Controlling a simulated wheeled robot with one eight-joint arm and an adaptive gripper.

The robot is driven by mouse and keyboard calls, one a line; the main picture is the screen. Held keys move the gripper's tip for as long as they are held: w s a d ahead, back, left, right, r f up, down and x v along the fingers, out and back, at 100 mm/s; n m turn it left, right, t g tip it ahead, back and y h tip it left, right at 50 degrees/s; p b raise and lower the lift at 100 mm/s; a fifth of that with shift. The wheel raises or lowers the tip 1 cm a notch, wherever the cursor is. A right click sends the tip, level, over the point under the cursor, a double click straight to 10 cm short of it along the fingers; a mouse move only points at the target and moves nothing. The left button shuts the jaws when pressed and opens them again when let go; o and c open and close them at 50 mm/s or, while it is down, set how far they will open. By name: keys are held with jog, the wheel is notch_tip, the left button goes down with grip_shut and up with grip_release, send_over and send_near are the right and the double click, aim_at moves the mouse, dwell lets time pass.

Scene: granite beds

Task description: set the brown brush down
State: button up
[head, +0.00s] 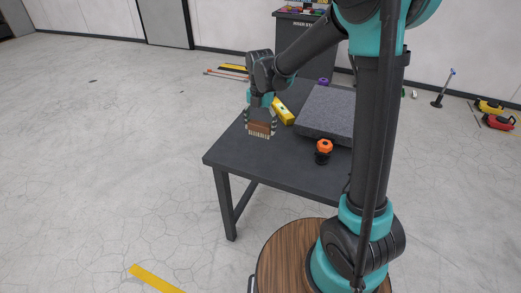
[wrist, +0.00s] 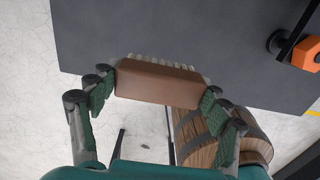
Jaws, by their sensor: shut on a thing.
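The brown brush (head: 261,129) has a brown block with pale bristles. It shows in the wrist view (wrist: 157,83) between the two green-padded fingers. My gripper (head: 260,118) is shut on it, and a finger pad sits at each end of the block. In the wrist view my gripper (wrist: 155,103) reaches in from below. The brush is over the front left part of the dark table (head: 240,154), with its bristles pointing down in the head view. I cannot tell whether the bristles touch the tabletop.
A yellow level (head: 284,111) lies just behind the brush. A grey granite slab (head: 327,114) fills the table's right side. An orange-and-black knobbed object (head: 323,150) stands near the front right, also in the wrist view (wrist: 306,53). The front left tabletop is clear.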

notch_tip(320, 180, down, 11)
jog(key=shift+f, duration=0.1)
dwell(0.4)
jog(key=shift+f, duration=0.1)
jog(key=o, duration=1.1)
